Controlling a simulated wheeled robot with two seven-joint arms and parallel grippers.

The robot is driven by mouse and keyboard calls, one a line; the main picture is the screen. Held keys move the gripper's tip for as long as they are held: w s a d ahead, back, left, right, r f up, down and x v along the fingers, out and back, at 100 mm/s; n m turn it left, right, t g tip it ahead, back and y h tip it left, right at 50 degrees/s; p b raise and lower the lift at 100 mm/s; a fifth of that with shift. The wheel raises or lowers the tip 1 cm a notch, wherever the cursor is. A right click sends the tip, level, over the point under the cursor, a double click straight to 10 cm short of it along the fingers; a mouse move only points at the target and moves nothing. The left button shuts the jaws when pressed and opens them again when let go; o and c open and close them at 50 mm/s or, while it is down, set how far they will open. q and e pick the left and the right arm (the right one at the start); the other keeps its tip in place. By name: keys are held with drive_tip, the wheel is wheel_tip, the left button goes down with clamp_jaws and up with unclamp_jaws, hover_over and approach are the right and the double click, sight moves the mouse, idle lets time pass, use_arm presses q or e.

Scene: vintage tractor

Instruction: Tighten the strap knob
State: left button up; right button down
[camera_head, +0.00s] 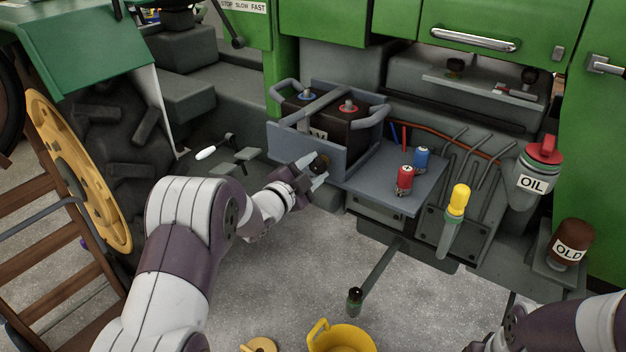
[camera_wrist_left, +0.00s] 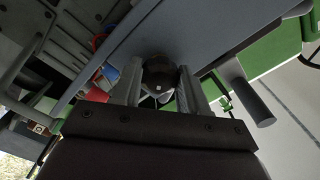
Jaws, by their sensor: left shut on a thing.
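The strap knob (camera_head: 320,163) is a dark round knob on the front of the grey-blue battery box (camera_head: 352,161). My left gripper (camera_head: 316,170) is shut on it, with a finger on each side. In the left wrist view the knob (camera_wrist_left: 159,77) sits between the two fingertips of my left gripper (camera_wrist_left: 158,90), in front of the box wall. A grey strap (camera_head: 318,107) runs over the top of the black battery (camera_head: 350,127). Part of my right arm shows at the lower right; its gripper fingers are not visible.
A red capped item (camera_head: 404,180) and a blue one (camera_head: 422,159) stand on the grey shelf (camera_head: 375,181) to the right. A yellow-topped lever (camera_head: 458,203), an OIL container (camera_head: 533,175) and an OLD jar (camera_head: 571,243) are further right. A yellow bucket (camera_head: 318,340) stands below.

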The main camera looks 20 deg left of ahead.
use_arm(q)
drive_tip(key=m+b, duration=0.5)
drive_tip(key=shift+f+b, duration=0.3)
drive_tip(key=shift+f, duration=0.05)
drive_tip(key=shift+r+m+b, duration=0.15)
drive_tip(key=shift+m+b, duration=1.05)
drive_tip(key=o, duration=1.1)
drive_tip(key=shift+c, duration=0.2)
drive_tip(key=shift+r, duration=0.15)
